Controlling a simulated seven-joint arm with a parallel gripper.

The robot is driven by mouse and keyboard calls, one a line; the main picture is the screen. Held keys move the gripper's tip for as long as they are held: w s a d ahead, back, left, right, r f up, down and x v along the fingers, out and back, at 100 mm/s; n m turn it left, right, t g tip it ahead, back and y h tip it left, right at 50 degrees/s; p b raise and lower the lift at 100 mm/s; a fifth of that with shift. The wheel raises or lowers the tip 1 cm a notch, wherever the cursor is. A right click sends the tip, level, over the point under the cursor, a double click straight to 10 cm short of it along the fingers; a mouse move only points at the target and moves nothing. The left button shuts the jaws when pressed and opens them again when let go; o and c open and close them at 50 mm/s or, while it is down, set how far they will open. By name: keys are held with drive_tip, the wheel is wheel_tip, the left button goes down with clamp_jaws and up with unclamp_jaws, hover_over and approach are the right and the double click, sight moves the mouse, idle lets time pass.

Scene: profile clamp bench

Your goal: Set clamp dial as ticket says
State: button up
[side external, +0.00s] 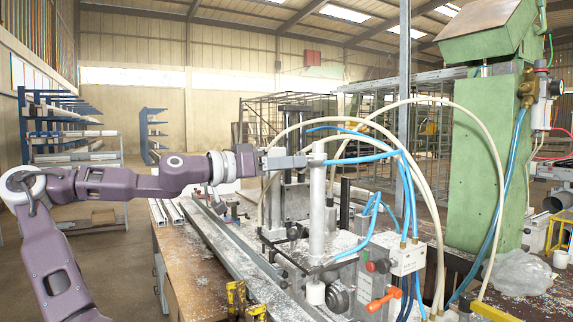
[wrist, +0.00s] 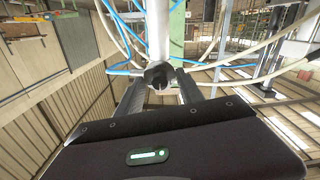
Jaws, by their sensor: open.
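My gripper (side external: 306,160) is level at the upper part of an upright pale metal cylinder (side external: 317,215) on the clamp bench. In the wrist view, my gripper (wrist: 161,84) is open, with its two fingers apart. A small dark round knob (wrist: 158,74) on the cylinder shows between the fingertips; it may be the clamp dial. I cannot tell whether the fingers touch it, and no setting mark is readable. In the side view my fingers hide this knob. A dark round handwheel (side external: 338,298) sits low on the clamp. I cannot make out a ticket in either view.
Blue hoses (side external: 360,158) and pale hoses (side external: 437,101) loop close around the cylinder. An orange lever (side external: 383,299) and a white valve block (side external: 407,259) stand to the right. A green machine (side external: 475,160) rises behind. A long metal profile (side external: 232,250) lies along the bench.

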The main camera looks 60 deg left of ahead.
drive_tip(key=shift+c, duration=0.2)
clamp_jaws()
drive_tip(key=n, duration=1.1)
drive_tip(key=shift+n, duration=0.4)
idle(0.4)
drive_tip(key=shift+o, duration=0.2)
unclamp_jaws()
